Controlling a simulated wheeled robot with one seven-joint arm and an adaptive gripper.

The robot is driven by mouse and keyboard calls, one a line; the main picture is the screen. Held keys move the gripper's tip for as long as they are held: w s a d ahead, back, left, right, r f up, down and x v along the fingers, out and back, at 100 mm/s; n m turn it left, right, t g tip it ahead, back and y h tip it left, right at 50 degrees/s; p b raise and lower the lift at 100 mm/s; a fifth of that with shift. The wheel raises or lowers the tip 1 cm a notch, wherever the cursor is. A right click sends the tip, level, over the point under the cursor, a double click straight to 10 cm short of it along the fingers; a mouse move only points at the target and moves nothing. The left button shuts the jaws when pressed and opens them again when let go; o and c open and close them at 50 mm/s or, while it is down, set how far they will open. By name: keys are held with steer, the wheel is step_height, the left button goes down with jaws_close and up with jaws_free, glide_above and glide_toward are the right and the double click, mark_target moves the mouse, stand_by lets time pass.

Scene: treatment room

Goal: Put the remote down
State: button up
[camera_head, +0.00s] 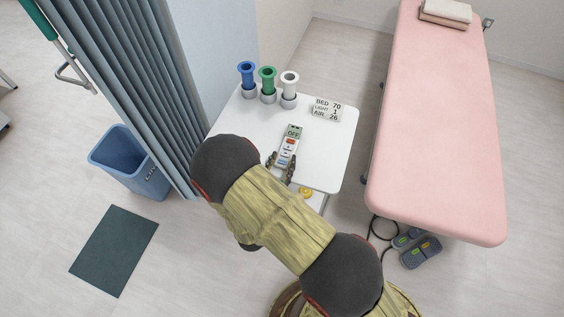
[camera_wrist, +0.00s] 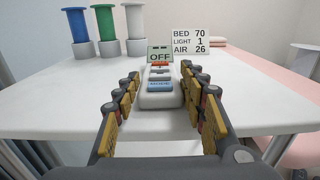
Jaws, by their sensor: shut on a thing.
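The remote (camera_head: 289,147) is white with a grey screen reading OFF and red and blue buttons. In the head view it is over the white table top, its screen end towards the back. My gripper (camera_head: 281,164) has one finger on each side of the remote's near part and is shut on it. In the wrist view the remote (camera_wrist: 160,88) shows between the two fingers (camera_wrist: 160,76), screen end away from me. I cannot tell whether its underside touches the table (camera_head: 325,150).
Blue (camera_head: 247,76), green (camera_head: 267,82) and white (camera_head: 290,86) cylinders stand in grey holders at the table's back left. A sign (camera_head: 327,109) reads BED 70, LIGHT 1, AIR 26. A pink bed (camera_head: 437,120) stands right of the table, a blue bin (camera_head: 130,163) left.

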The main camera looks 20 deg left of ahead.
steer(key=o, duration=1.3)
steer(key=shift+f, duration=0.1)
steer(key=shift+c, duration=0.2)
steer(key=s+p, duration=0.3)
steer(key=s, duration=0.9)
steer(key=shift+a, duration=0.45)
